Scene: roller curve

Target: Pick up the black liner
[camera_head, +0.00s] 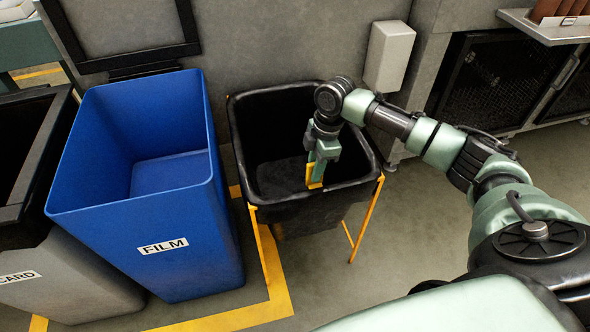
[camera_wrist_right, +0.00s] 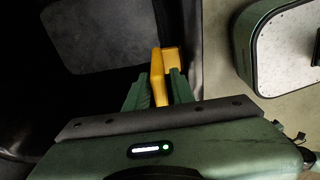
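The black liner (camera_head: 262,125) hangs open in a yellow-legged stand (camera_head: 366,222), its rim spread wide and its inside empty apart from my gripper. In the right wrist view, dark liner surfaces (camera_wrist_right: 110,35) fill the upper left. My right gripper (camera_head: 314,180) points down inside the liner's opening, toward the right side. My left gripper is not in view.
A blue bin (camera_head: 190,235) labelled FILM stands close to the left of the liner. A grey bin (camera_head: 75,285) labelled CARD is farther left. A wall with a pale box (camera_head: 388,55) is behind. Open floor lies right of the stand.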

